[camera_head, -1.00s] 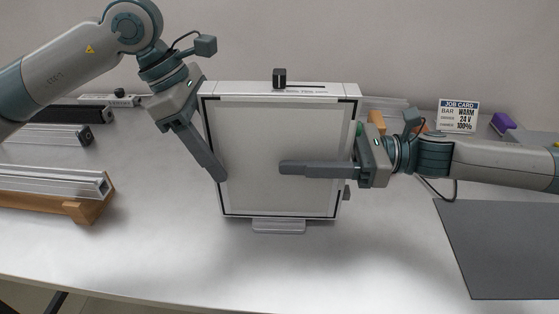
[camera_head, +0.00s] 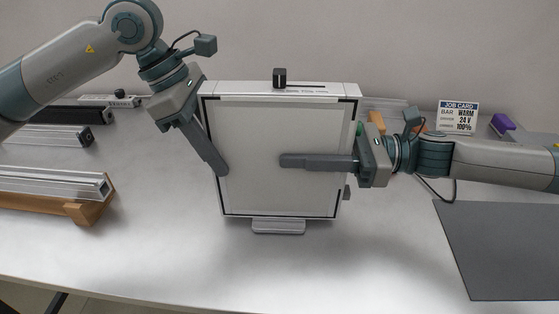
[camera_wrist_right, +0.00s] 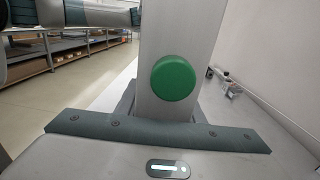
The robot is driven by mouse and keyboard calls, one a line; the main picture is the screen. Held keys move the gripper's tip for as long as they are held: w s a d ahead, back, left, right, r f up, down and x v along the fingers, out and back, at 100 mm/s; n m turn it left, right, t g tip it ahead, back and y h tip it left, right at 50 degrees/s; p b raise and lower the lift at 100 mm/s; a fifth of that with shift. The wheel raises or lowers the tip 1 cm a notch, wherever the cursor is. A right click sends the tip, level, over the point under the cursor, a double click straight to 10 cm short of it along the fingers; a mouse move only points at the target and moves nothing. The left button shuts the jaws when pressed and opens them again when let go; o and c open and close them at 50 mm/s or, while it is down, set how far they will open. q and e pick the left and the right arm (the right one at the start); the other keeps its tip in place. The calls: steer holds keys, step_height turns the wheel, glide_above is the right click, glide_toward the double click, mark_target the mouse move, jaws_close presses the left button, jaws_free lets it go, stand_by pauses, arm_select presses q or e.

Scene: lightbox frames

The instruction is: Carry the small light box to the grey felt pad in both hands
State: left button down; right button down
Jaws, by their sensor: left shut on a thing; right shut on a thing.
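The light box (camera_head: 275,120) is upright at the middle of the head view, a white panel with a dark edge, a black knob on top and a pale foot below. I cannot tell whether the foot touches the table. My left gripper (camera_head: 222,170) is shut on its left edge, one finger slanting down over the front. My right gripper (camera_head: 284,161) is shut on its right edge, one finger lying level across the front. The far fingers are hidden. The right wrist view shows the box's side (camera_wrist_right: 178,35) with a green button. The grey felt pad (camera_head: 500,250) lies empty at the right.
Metal bars (camera_head: 50,182) on a wooden rest lie at the left. A job card (camera_head: 458,116) and a purple item (camera_head: 503,122) stand at the back right. The table (camera_head: 150,250) is clear in front of the box and between it and the pad.

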mark_target(301, 129)
steer(key=shift+s+r+p, duration=0.1)
steer(key=shift+r+p, duration=2)
steer(key=shift+r, duration=0.2)
